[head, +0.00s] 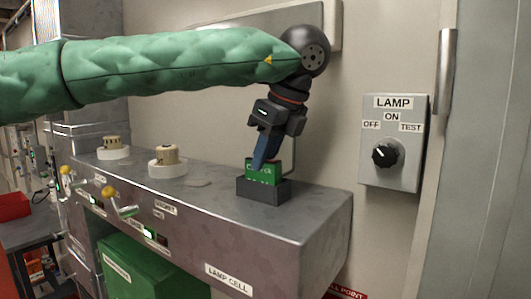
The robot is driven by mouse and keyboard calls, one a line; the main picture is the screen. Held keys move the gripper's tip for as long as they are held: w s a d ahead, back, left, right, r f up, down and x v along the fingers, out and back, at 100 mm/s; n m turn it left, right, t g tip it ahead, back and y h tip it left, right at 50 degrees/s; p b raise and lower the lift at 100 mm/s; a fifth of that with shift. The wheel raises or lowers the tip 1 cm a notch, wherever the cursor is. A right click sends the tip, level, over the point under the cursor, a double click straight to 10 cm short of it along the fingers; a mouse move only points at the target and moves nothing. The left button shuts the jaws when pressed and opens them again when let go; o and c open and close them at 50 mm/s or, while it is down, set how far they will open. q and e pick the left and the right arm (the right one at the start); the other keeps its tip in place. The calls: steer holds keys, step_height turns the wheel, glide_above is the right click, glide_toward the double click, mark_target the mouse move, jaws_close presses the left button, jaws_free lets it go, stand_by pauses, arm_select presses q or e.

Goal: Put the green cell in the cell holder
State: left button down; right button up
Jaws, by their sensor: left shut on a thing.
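The green cell (266,176) is at the dark block-shaped cell holder (264,190) on top of the grey metal cabinet. The cell looks upright, with its lower part hidden by the holder's front wall. My left gripper (263,163) comes down from above and is shut on the green cell. I cannot tell whether the cell rests on the holder's floor. My right gripper is not in view.
A lamp switch box (393,143) with a black knob is on the wall at right. Round beige knobs on white bases (167,163) stand left of the holder on the cabinet top (314,205). Yellow-tipped levers (109,193) stick out in front. A green box (143,269) sits below.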

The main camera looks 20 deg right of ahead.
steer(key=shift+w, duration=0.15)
arm_select(q)
steer(key=c, duration=1.2)
jaws_free()
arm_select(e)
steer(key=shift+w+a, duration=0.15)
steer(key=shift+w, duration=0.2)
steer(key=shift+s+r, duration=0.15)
